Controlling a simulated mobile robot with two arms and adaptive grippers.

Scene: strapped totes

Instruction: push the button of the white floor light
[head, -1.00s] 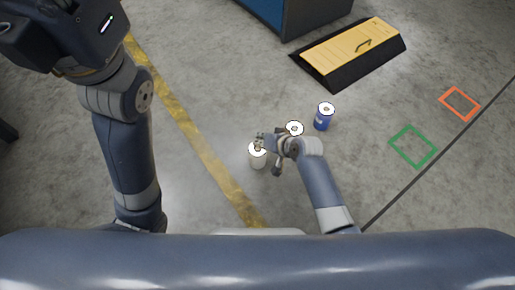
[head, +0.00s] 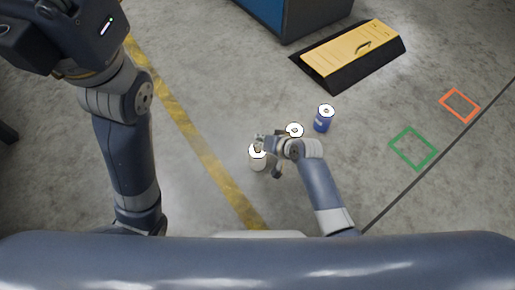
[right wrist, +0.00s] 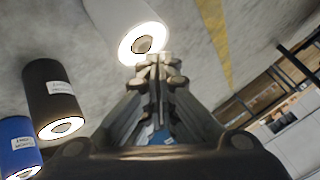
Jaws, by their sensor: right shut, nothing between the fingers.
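The white floor light (head: 259,163) stands upright on the concrete in the head view, with a glowing ring on top. In the right wrist view the white floor light (right wrist: 112,18) shows at the top, and its dark round button (right wrist: 144,45) sits inside the bright ring. My right gripper (head: 261,143) is shut and empty, over the light's top in the head view. In the right wrist view its fingertips (right wrist: 154,62) are at the ring's lower edge, close to the button. I cannot tell if they touch.
A black light (right wrist: 50,90) and a blue light (right wrist: 16,140) stand beside the white one; the blue light (head: 322,123) also shows in the head view. A yellow-topped case (head: 345,55) and a blue cabinet (head: 262,10) are farther back. Open floor lies left.

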